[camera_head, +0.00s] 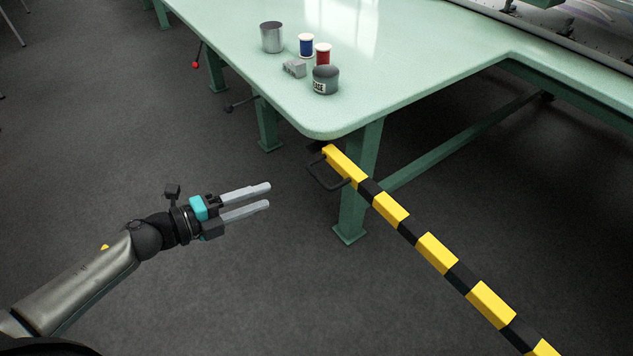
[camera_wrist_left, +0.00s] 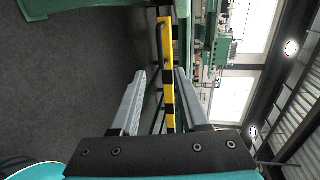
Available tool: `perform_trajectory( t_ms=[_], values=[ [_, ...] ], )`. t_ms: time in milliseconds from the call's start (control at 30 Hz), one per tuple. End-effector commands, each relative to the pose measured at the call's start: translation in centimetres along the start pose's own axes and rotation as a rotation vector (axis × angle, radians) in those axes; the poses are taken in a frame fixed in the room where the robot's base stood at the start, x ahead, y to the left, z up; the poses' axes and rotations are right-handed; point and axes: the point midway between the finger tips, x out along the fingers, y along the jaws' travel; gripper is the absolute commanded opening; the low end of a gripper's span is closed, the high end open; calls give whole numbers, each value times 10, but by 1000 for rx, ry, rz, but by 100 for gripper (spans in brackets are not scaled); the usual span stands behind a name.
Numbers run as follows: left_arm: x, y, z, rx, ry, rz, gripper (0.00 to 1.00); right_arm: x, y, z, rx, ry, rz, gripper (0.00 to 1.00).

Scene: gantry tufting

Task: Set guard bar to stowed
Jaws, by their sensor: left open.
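The guard bar (camera_head: 437,254) is a yellow and black striped bar in the head view. It runs from the table's near corner down to the lower right edge. A dark loop handle (camera_head: 326,176) sticks out at its far end. My left gripper (camera_head: 268,196) is open and empty, to the left of the handle and apart from it. In the left wrist view the guard bar (camera_wrist_left: 168,75) shows between and beyond the two fingers of my left gripper (camera_wrist_left: 158,85). My right gripper is not in view.
The pale green table (camera_head: 420,75) stands behind the bar. A metal can (camera_head: 272,37), a blue spool (camera_head: 306,45), a red spool (camera_head: 323,54), a grey block (camera_head: 294,68) and a dark round weight (camera_head: 325,80) stand on it. The floor around my left gripper is clear.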

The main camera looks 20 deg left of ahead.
Motion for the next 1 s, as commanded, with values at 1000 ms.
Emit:
perform_trajectory(
  t_ms=[1000],
  values=[
    [139,0,2,-4,-4,-3,45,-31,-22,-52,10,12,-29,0]
  ],
)
